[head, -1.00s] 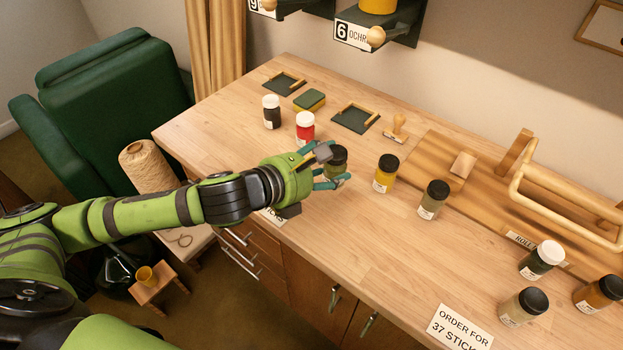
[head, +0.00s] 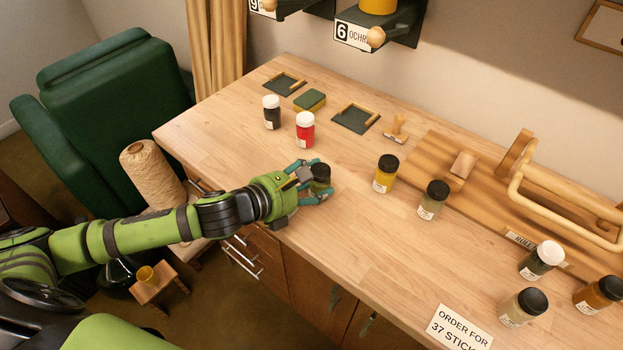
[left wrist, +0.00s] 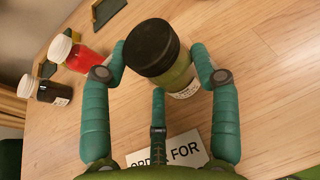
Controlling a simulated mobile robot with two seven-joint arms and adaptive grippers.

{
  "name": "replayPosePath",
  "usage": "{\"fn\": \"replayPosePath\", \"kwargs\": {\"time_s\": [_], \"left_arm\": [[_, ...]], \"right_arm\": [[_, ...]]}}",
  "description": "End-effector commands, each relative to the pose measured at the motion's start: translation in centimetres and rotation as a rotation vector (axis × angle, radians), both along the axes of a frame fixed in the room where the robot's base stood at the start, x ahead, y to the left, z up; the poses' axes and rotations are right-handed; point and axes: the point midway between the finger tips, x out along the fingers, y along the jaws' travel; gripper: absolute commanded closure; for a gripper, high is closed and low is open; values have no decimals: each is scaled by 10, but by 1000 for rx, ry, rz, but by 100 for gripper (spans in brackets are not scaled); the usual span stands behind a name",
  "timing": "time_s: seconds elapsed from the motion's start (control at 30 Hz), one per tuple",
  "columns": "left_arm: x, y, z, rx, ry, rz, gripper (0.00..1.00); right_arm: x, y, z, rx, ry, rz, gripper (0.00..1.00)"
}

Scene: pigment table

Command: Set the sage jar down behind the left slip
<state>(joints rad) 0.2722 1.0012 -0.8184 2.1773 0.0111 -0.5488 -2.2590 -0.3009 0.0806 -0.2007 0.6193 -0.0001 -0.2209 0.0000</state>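The sage jar (head: 320,181), with a black lid and green contents, is between the fingers of my left gripper (head: 313,182). In the left wrist view the jar (left wrist: 181,79) is upright or nearly so, with a finger close on each side; the gripper (left wrist: 160,62) is shut on it. Whether its base touches the table I cannot tell. The left slip (head: 279,84), dark green with wooden edging, lies at the far left of the table. A similar right slip (head: 352,120) lies nearer. My right gripper is out of view.
A black jar (head: 272,114) and a red jar (head: 305,132), both white-lidded, stand in front of the slips. A green-and-yellow block (head: 309,100) lies between the slips. A yellow jar (head: 385,176) and a grey-green jar (head: 431,203) stand right. The left table corner is clear.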

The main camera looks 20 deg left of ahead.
Motion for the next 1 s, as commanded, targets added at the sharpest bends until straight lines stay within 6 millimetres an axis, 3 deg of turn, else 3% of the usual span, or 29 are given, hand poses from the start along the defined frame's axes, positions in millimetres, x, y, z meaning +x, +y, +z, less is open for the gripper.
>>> {"fn": "replayPosePath", "kwargs": {"time_s": [0.03,0.07,0.5,1.0], "left_arm": [[0,0,0,0,0,0,23],[0,0,0,0,0,0,15],[-2,1,4,1,2,-1,15],[-67,38,30,7,3,2,15]], "right_arm": [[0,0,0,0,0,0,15],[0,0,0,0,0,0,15],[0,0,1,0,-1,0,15],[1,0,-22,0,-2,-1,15]]}}
